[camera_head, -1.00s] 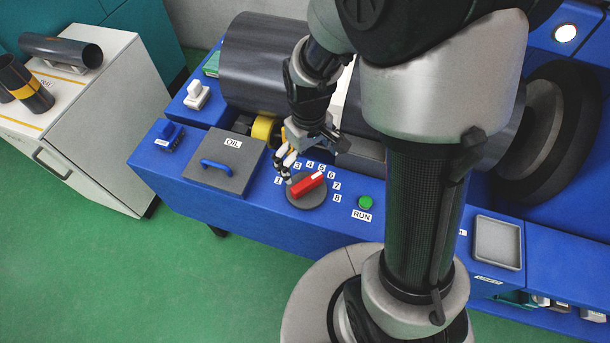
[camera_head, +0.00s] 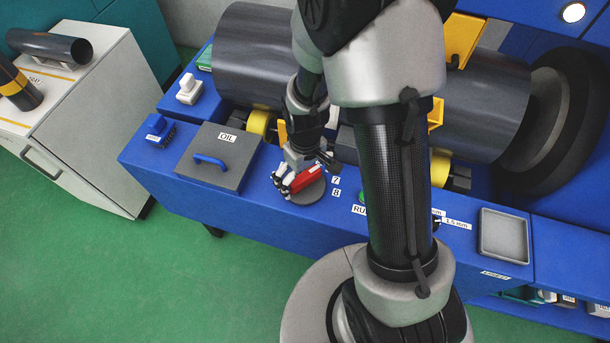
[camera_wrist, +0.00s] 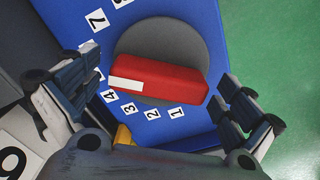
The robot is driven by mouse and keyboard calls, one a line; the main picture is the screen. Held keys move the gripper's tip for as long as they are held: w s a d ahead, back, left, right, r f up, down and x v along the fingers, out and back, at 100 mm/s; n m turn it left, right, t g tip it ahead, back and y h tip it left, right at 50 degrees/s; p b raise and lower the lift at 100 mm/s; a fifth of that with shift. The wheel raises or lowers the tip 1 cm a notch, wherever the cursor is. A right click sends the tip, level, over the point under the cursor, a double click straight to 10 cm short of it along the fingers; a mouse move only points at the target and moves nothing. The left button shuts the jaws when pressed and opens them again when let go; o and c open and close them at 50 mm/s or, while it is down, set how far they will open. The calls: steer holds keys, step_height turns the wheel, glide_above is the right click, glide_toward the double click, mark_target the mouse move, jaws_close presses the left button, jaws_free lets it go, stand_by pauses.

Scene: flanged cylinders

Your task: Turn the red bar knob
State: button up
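The red bar knob (camera_head: 305,179) sits on a round grey dial (camera_head: 312,193) on the blue machine front. My gripper (camera_head: 302,174) is right at the knob and partly hides it. In the wrist view the red bar (camera_wrist: 168,78) lies across the grey dial (camera_wrist: 160,40), its white-marked end to the left, near labels 4 and 5. My gripper (camera_wrist: 158,78) is open, with one finger beyond each end of the bar. Gaps show between the fingers and the bar. Number labels 1 to 4 and 7 are readable there; my left finger hides part of the scale.
A grey OIL lid (camera_head: 235,171) with a blue handle (camera_head: 211,160) is left of the dial. The green RUN button (camera_head: 362,196) is at its right, partly behind my arm. Large dark rollers (camera_head: 255,60) lie behind. A grey tray (camera_head: 504,236) is farther right.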

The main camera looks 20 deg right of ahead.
mark_target(305, 176)
steer(key=c, duration=1)
steer(key=m, duration=0.4)
steer(key=shift+m+p, duration=0.4)
steer(key=o, duration=1.1)
step_height(305, 176, up, 12)
